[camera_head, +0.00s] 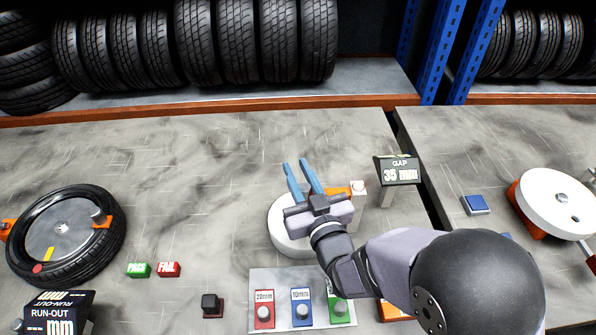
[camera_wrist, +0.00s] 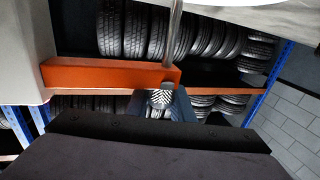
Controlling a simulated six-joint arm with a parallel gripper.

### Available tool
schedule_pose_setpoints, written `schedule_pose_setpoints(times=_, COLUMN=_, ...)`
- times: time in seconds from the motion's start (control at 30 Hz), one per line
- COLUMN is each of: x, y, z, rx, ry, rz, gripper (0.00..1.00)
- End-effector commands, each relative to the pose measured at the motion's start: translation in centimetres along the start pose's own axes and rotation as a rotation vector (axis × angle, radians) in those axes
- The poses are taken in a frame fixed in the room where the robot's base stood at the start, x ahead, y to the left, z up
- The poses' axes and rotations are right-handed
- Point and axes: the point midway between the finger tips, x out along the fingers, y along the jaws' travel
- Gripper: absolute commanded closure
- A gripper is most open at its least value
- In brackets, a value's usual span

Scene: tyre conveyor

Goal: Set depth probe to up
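My gripper (camera_head: 295,163) has two blue fingers standing apart, with bare table showing between them in the head view. It is over a round white base (camera_head: 278,236). Just right of it is a short orange arm (camera_head: 336,191) on a pale post (camera_head: 358,203). In the wrist view the orange arm (camera_wrist: 110,74) runs across, with a thin metal rod (camera_wrist: 174,40) at its end. A knurled knob (camera_wrist: 160,97) lies in line with the gap between the fingers (camera_wrist: 160,108); contact is unclear. The gap display (camera_head: 399,172) reads 35 mm.
A plate with red, blue and green buttons (camera_head: 302,316) lies in front. A tyre on a round fixture (camera_head: 66,236) is at left, with PASS and FAIL blocks (camera_head: 153,269) near it. A white disc fixture (camera_head: 557,203) is at right. Tyre racks (camera_head: 200,45) line the back.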

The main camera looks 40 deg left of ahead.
Motion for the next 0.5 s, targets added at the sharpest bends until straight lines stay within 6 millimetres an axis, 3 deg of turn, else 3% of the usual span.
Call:
schedule_pose_setpoints(times=0.3, x=0.0, y=0.0, z=-3.9, rx=0.001, ry=0.003, rz=0.001, gripper=1.0)
schedule_pose_setpoints(times=0.5, x=0.0, y=0.0, z=-4.0, rx=0.001, ry=0.005, rz=0.001, gripper=1.0)
